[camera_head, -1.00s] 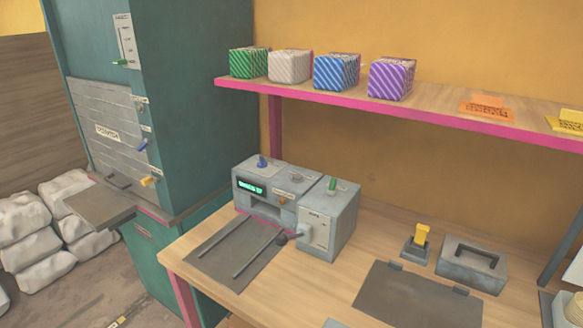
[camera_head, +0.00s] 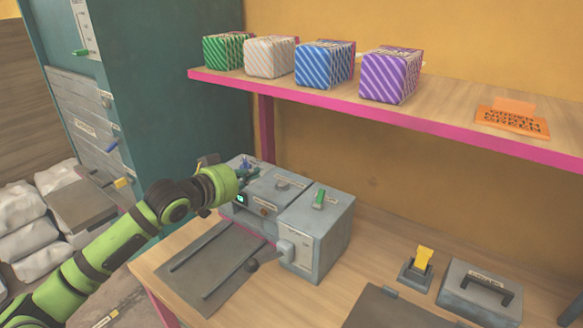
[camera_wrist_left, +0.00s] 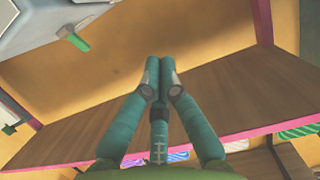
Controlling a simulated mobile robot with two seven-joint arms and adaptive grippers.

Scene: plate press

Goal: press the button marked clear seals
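The grey press machine (camera_head: 316,232) stands on the wooden bench, with a green display partly covered by my left arm. A grey knob (camera_head: 283,183) and a green lever (camera_head: 319,197) are on its top. No label reading clear seals is legible, so I cannot tell which control is that button. My left gripper (camera_head: 246,168) is over the machine's left part, its fingers mostly hidden behind my green wrist. In the left wrist view the fingers (camera_wrist_left: 159,66) are together and hold nothing visible. Whether they touch the machine cannot be told. My right gripper is out of view.
A pink-edged shelf (camera_head: 440,128) above the bench carries striped boxes, including a purple one (camera_head: 390,76), and an orange sign (camera_head: 512,118). A yellow lever (camera_head: 424,258) and a grey handled block (camera_head: 480,293) stand right. A teal cabinet (camera_head: 150,75) is behind my arm.

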